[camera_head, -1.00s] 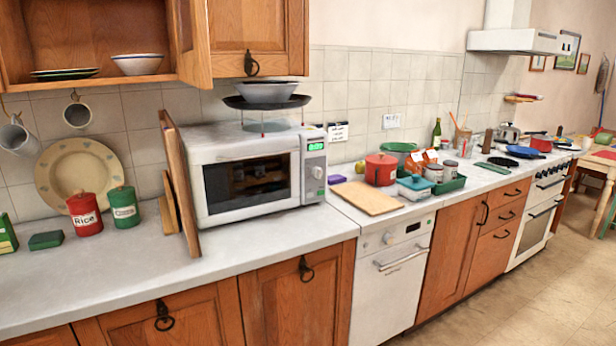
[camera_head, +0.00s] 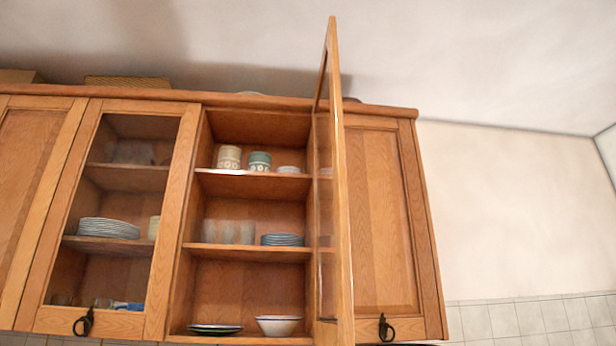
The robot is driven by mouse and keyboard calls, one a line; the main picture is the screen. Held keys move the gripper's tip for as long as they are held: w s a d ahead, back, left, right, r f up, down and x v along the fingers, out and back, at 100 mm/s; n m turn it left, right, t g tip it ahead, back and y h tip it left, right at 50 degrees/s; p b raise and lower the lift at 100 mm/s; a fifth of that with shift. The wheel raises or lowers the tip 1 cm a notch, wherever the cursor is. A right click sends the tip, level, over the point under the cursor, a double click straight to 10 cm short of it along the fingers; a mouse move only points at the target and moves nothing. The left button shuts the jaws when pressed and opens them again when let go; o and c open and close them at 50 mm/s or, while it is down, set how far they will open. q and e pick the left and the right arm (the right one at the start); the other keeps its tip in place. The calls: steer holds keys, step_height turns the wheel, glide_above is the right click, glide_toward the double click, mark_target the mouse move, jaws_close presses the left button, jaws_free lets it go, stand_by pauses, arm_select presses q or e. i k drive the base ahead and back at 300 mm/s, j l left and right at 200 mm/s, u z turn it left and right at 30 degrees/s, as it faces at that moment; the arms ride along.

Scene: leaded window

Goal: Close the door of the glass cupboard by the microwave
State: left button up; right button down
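The open glass door (camera_head: 341,190) of the wall cupboard is seen nearly edge-on. It is hinged on the right side of its compartment and swings out toward me. The open compartment (camera_head: 250,215) holds cups, glasses, plates and bowls on its shelves. The microwave is out of the picture now, below the view; a second ago it stood on the counter below and to the right of this cupboard. Neither of my grippers shows.
A shut glass door (camera_head: 117,215) with a black ring handle is on the left. A shut solid door (camera_head: 378,220) is on the right of the open door. The wall (camera_head: 520,210) farther right is bare, with tiles below.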

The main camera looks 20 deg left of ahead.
mark_target(327, 101)
steer(key=i+l+u, duration=0.15)
steer(key=u, duration=0.2)
steer(key=i+l+u, duration=0.15)
steer(key=u, duration=0.25)
steer(key=i+l+u, duration=0.2)
steer(key=u, duration=0.15)
